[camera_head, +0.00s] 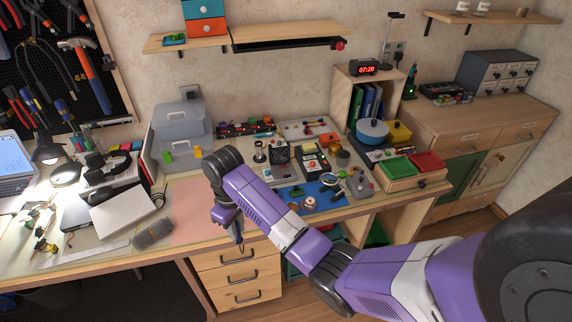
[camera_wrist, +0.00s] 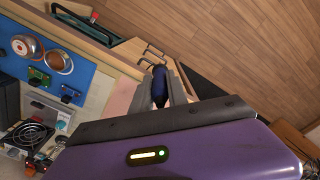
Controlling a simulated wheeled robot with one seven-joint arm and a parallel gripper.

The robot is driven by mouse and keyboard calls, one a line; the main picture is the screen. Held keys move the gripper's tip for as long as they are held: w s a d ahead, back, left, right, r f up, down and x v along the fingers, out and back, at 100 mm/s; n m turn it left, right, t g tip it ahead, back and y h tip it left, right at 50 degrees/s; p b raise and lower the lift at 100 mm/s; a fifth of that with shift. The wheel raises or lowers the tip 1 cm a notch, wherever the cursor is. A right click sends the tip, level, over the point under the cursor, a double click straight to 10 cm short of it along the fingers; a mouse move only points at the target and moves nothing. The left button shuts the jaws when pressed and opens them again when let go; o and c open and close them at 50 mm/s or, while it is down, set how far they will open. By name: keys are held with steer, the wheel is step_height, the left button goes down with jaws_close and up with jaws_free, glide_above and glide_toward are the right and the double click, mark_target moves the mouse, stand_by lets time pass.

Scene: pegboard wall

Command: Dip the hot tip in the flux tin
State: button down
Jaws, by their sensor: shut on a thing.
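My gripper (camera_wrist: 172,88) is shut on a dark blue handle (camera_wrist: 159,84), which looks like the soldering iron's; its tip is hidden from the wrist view. In the head view my gripper (camera_head: 238,228) hangs over the front edge of the bench, left of the blue mat (camera_head: 287,192). Two round copper-coloured open pieces lie on the mat in the wrist view, one (camera_wrist: 25,45) beside the other (camera_wrist: 58,62); one looks like the flux tin, but I cannot tell which. In the head view a small round tin (camera_head: 309,204) sits near the mat's front edge, right of my gripper.
Small circuit boards (camera_wrist: 38,77) lie on the mat near the tins. A fan (camera_wrist: 28,135) stands beside it. A pink mat (camera_head: 190,200) is clear to the left. Drawers (camera_head: 236,270) stand under the bench.

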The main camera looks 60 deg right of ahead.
steer(key=s+d+r+m+p, duration=0.15)
steer(key=s+d+r, duration=0.25)
steer(key=d, duration=0.7)
steer(key=s+d+r+p, duration=0.2)
steer(key=s+d+r, duration=0.15)
steer(key=d, duration=0.75)
steer(key=f+b, duration=0.5)
steer(key=shift+s+f, duration=0.1)
steer(key=shift+s, duration=0.15)
steer(key=shift+p, duration=0.75)
steer(key=shift+f+b, duration=0.3)
steer(key=shift+f, duration=0.3)
stand_by(1.1)
steer(key=shift+r+p, duration=0.1)
steer(key=shift+p, duration=0.35)
stand_by(2.0)
